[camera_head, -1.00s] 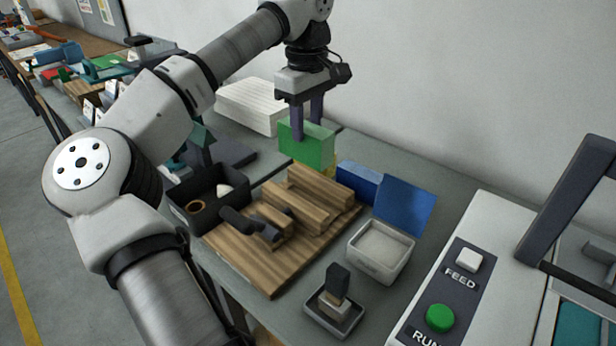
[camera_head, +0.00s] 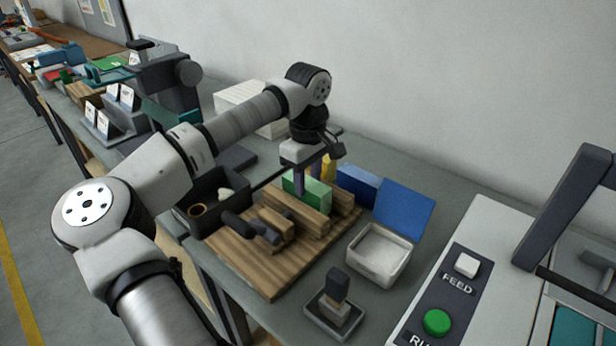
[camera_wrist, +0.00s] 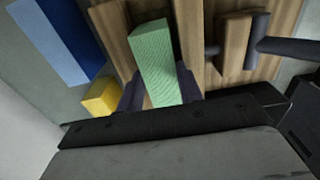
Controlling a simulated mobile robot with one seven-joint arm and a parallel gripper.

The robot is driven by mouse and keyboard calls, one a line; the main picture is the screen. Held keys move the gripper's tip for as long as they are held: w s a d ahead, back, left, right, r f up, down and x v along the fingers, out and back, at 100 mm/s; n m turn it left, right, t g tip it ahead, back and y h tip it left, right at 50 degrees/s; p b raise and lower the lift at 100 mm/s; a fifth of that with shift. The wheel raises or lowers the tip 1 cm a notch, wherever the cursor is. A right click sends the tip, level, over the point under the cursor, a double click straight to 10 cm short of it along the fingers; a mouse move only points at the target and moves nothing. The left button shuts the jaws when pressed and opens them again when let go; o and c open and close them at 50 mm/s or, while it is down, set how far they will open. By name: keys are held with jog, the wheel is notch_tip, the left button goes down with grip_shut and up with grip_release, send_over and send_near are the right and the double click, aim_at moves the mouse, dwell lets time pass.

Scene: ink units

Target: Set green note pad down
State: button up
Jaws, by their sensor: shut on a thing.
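The green note pad (camera_head: 312,189) is a small upright block at the back of the wooden board (camera_head: 262,270). My gripper (camera_head: 313,182) points down and is shut on it. In the wrist view the green pad (camera_wrist: 158,62) sits between the two dark fingers, over or in a gap between wooden strips of the board. I cannot tell whether its lower edge touches the board.
A blue block (camera_head: 357,184) and a yellow block (camera_wrist: 101,97) stand close by the pad. A dark bin (camera_head: 190,222) is left of the board. An open white box (camera_head: 378,256) with a blue lid and a stamp in a tray (camera_head: 334,312) are to the right.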

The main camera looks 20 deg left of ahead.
aim_at(308, 183)
jog(key=shift+f, duration=0.2)
jog(key=o, duration=1.2)
jog(key=shift+r, duration=0.1)
jog(key=shift+c, duration=0.2)
notch_tip(308, 183, up, 12)
jog(key=b, duration=0.1)
jog(key=shift+r, duration=0.15)
